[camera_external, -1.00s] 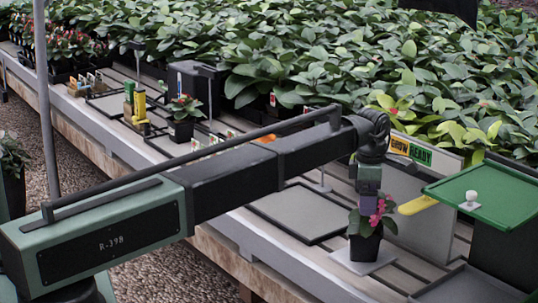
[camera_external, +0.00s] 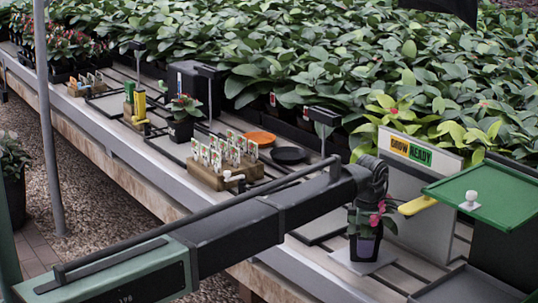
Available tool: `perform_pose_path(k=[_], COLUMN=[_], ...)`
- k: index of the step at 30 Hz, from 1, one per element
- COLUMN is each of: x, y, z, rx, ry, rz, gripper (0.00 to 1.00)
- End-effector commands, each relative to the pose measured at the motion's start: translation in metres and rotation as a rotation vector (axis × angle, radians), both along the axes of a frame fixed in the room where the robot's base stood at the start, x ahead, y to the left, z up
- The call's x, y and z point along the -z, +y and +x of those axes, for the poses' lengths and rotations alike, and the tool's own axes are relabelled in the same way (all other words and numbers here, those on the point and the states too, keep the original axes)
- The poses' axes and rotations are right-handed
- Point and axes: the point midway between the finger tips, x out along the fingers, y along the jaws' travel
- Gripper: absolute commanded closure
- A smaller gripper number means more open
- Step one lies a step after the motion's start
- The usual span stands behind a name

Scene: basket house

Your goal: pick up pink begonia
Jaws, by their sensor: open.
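The pink begonia (camera_external: 378,216) has pink flowers and green leaves and grows in a small black pot (camera_external: 377,252). The pot stands upright on a pale square plate (camera_external: 341,258) on the slatted bench. The arm and wrist hide part of the plant, and I cannot tell whether the fingers touch the pot.
A green tray (camera_external: 500,200) with a white knob and a yellow tab (camera_external: 417,205) stand close on the right. A GROW READY sign (camera_external: 410,150) is behind. A wooden block with tags (camera_external: 220,173), an orange dish (camera_external: 259,139) and a black dish (camera_external: 288,155) lie left.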

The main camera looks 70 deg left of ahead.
Motion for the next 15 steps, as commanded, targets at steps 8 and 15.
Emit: perform_pose_path(k=[8, 15], x=[-0.0027, -0.0028], y=[0.0000, 0.0000], z=[0.0000, 0.0000], rx=[0.000, 0.000], ry=[0.000, 0.000], rz=[0.000, 0.000], gripper=[0.24, 0.47])
